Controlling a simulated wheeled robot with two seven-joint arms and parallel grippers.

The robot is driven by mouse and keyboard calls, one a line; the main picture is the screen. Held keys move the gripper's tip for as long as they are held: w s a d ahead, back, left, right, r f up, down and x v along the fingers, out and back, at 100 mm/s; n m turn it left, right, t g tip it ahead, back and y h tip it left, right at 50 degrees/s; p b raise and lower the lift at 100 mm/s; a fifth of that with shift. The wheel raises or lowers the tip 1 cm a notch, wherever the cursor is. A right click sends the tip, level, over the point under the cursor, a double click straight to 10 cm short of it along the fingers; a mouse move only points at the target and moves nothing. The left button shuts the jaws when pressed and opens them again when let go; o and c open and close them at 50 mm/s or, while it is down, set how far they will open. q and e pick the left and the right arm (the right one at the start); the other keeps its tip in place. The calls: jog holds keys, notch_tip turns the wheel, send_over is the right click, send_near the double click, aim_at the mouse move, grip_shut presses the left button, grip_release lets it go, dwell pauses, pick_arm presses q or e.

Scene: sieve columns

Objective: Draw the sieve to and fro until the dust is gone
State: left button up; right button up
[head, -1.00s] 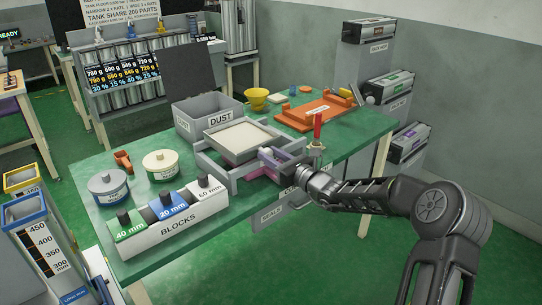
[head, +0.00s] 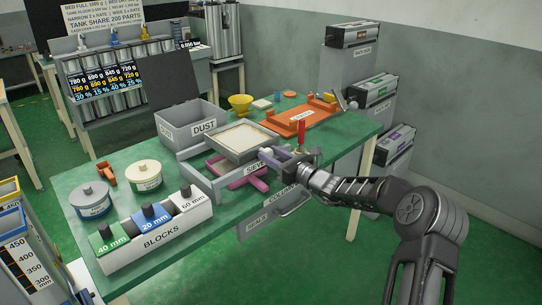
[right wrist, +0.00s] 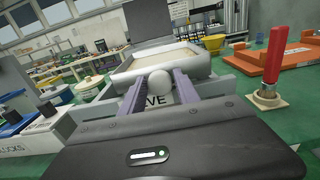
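The sieve (head: 240,141) is a grey tray filled with a pale beige layer, in a grey frame labelled SIEVE (head: 205,183) on the green table. In the right wrist view the tray (right wrist: 158,62) lies straight ahead. My right gripper (head: 284,157) is at the sieve's near right side. In the right wrist view its two purple fingers sit against both sides of a pale round knob (right wrist: 160,81) at the sieve's front. I cannot make out separate dust on the layer. My left gripper is out of view.
A grey box labelled DUST (head: 204,127) with a raised dark lid stands behind the sieve. An orange tray (head: 300,119), yellow funnel (head: 240,104), two round tins and a block rack (head: 160,238) share the table.

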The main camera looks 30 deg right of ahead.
jog(key=shift+o, duration=1.3)
jog(key=v, duration=0.7)
jog(key=shift+s+b, duration=0.3)
jog(key=shift+s, duration=0.05)
jog(key=shift+d, duration=0.15)
